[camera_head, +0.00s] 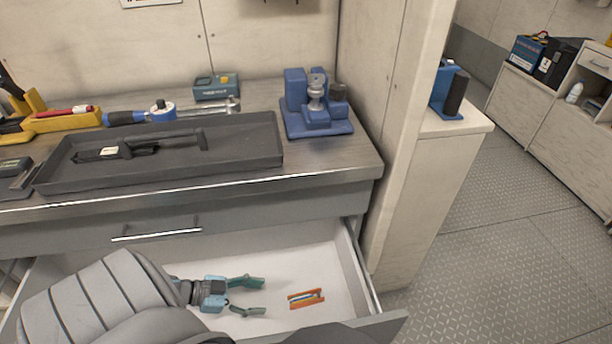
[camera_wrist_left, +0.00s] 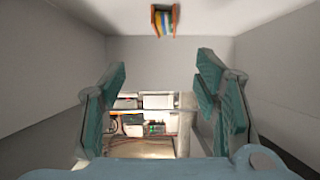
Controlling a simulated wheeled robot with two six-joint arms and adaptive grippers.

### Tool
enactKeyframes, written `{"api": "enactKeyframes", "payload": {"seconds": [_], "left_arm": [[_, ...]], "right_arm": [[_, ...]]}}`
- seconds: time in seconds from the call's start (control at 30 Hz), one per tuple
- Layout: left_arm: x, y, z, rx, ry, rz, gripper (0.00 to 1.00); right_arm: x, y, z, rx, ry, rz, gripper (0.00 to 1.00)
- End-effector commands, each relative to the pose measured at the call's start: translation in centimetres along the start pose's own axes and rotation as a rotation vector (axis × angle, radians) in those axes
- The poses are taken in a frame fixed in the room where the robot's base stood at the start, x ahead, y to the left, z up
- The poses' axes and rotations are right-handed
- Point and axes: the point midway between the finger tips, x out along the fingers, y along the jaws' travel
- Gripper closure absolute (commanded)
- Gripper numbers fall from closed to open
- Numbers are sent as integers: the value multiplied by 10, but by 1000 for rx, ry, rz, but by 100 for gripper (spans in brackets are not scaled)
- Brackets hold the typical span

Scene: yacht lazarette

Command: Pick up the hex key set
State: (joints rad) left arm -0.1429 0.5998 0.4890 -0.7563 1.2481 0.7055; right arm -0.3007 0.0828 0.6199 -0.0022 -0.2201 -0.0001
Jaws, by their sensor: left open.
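The hex key set (camera_head: 306,299) is a small orange holder with coloured keys. It lies on the white floor of the open drawer (camera_head: 300,258), toward its right side. My left gripper (camera_head: 256,296) is inside the drawer, to the left of the set. Its two teal fingers are apart and point toward the set, with a gap between. In the left wrist view the hex key set (camera_wrist_left: 164,20) shows at the top centre, beyond the open fingertips, and nothing is between the fingers. My right gripper is not seen.
The drawer's front panel (camera_head: 375,330) and side walls surround the gripper. The worktop above holds a dark tray (camera_head: 240,150) with a tool, a blue vise-like device (camera_head: 316,110) and a torque wrench (camera_head: 165,112). The drawer floor around the set is bare.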

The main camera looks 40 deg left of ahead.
Motion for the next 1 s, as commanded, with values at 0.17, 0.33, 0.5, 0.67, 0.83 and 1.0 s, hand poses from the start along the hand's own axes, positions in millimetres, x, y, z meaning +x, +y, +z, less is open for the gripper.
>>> {"api": "enactKeyframes", "payload": {"seconds": [0.17,0.33,0.5,0.67,0.83,1.0], "left_arm": [[33,-1,4,0,5,-1,44],[78,-1,5,0,3,-1,44],[100,-3,6,1,2,-1,44],[132,-9,11,0,4,0,44],[146,-8,8,-1,1,0,44],[146,-8,7,0,1,0,47]], "right_arm": [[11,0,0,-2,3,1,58],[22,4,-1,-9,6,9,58],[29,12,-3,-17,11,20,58],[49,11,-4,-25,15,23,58],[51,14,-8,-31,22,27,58],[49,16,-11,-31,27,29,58]]}}
